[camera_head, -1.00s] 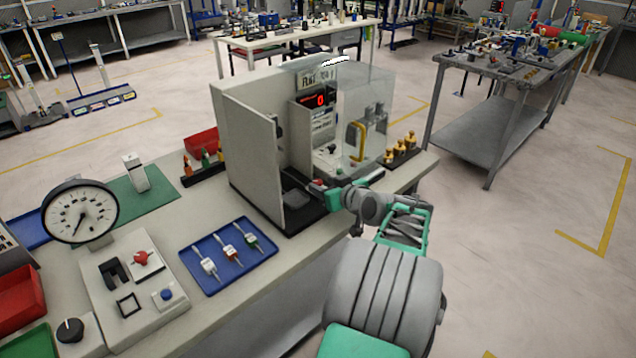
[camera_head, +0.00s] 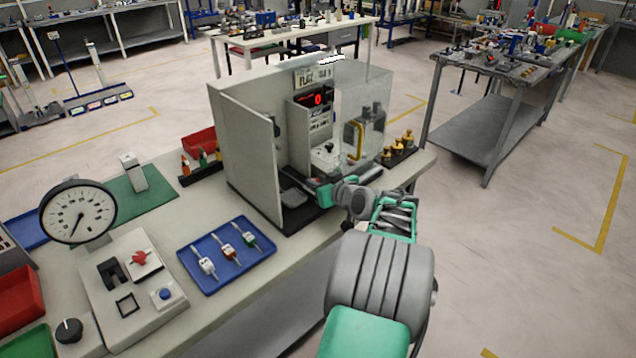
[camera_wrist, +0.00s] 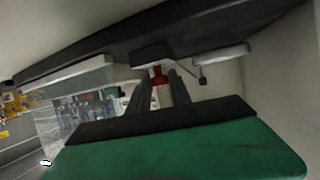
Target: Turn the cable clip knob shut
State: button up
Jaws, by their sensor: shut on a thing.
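A small red knob (camera_wrist: 158,76), which I take to be the cable clip knob, shows in the wrist view between the far ends of my two dark fingers. My gripper (camera_wrist: 162,82) is shut on it. In the head view my gripper (camera_head: 316,188) reaches low into the open front of the grey walled booth (camera_head: 245,155). There the fingertips and the knob are too small to make out. I cannot tell the knob's turn angle or the clip's state.
A clear panel (camera_head: 361,125) with a yellow handle stands right of my gripper. A grey side wall (camera_head: 262,160) stands left of it. Brass weights (camera_head: 398,147) stand right of the booth. A blue tray (camera_head: 212,282) with several small tools lies on the bench at left.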

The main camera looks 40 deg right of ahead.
jog(key=shift+a+m+h, duration=0.1)
jog(key=shift+m+h, duration=0.3)
jog(key=shift+h, duration=0.1)
grip_shut()
jog(key=shift+w+a+m+g+h, duration=0.1)
jog(key=shift+m+g+h, duration=0.15)
jog(key=shift+m+h, duration=0.25)
jog(key=shift+w+a+m+g+h, duration=0.1)
jog(key=shift+m+g+h, duration=0.15)
jog(key=shift+m+h, duration=0.2)
jog(key=m+h, duration=0.1)
jog(key=m+g+h+b, duration=0.1)
jog(key=m+h, duration=0.1)
jog(key=shift+w+a+f+g+b, duration=0.15)
jog(key=shift+a+g+b, duration=0.1)
jog(key=shift+g+b, duration=0.15)
jog(key=shift+m+g+h+b, duration=0.8)
jog(key=shift+m+h+b, duration=0.05)
jog(key=shift+m+b, duration=0.25)
jog(key=shift+m+g+h+b, duration=0.45)
jog(key=shift+g+h+b, duration=0.05)
jog(key=shift+g+b, duration=0.15)
jog(key=shift+d, duration=0.1)
jog(key=o, duration=1)
grip_release()
jog(key=shift+g, duration=0.25)
jog(key=shift+r, duration=0.2)
